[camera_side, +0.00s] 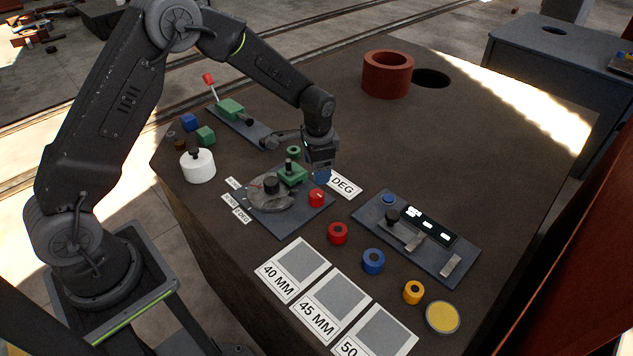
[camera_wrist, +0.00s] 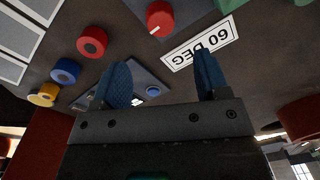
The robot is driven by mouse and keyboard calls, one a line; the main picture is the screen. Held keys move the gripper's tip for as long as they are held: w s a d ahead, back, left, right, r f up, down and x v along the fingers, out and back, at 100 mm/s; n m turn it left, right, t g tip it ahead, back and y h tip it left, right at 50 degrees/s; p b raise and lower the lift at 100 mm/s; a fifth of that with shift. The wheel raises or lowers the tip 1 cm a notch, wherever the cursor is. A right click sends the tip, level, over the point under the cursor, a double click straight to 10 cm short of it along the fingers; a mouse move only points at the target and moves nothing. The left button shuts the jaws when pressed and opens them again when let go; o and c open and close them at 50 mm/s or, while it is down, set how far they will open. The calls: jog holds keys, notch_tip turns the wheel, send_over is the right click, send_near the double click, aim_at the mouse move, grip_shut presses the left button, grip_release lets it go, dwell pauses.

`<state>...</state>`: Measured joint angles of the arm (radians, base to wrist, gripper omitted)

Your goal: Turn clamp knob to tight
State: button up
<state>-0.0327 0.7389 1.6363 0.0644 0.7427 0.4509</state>
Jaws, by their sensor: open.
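A red knob (camera_side: 317,197) with a white mark line stands at the front right corner of the bender plate; it also shows at the top of the wrist view (camera_wrist: 159,17). I cannot tell whether this is the clamp knob or what setting its line shows. The bender (camera_side: 270,192) has a grey disc with a black centre knob. Behind it is a green block (camera_side: 293,174) with a black knob on top. My gripper (camera_side: 322,175) has blue fingertips and is close behind the red knob. In the wrist view my gripper (camera_wrist: 163,82) is open with nothing between its fingers.
A "60 DEG" card (camera_wrist: 202,42) lies beside the bender. A panel (camera_side: 428,232) with a blue button and display stands to the right. Red (camera_side: 337,233), blue (camera_side: 373,261) and yellow (camera_side: 413,292) rings lie in front. A white cylinder (camera_side: 198,167) stands left. The table's back is mostly clear.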

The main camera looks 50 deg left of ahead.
jog(key=shift+d+r, duration=0.1)
jog(key=shift+r, duration=1.65)
jog(key=shift+s+r, duration=0.1)
jog(key=s+d+r+n+t, duration=0.1)
jog(key=s+r, duration=0.5)
jog(key=r, duration=0.3)
jog(key=s+r+n+t, duration=0.2)
jog(key=s+r, duration=0.4)
jog(key=r, duration=0.2)
jog(key=s+d+r+n+t, duration=0.1)
jog(key=s+r+n+t, duration=0.1)
jog(key=s, duration=1.3)
jog(key=shift+s+r+h, duration=0.3)
jog(key=shift+s+r, duration=0.05)
jog(key=shift+r, duration=0.25)
jog(key=shift+d, duration=0.1)
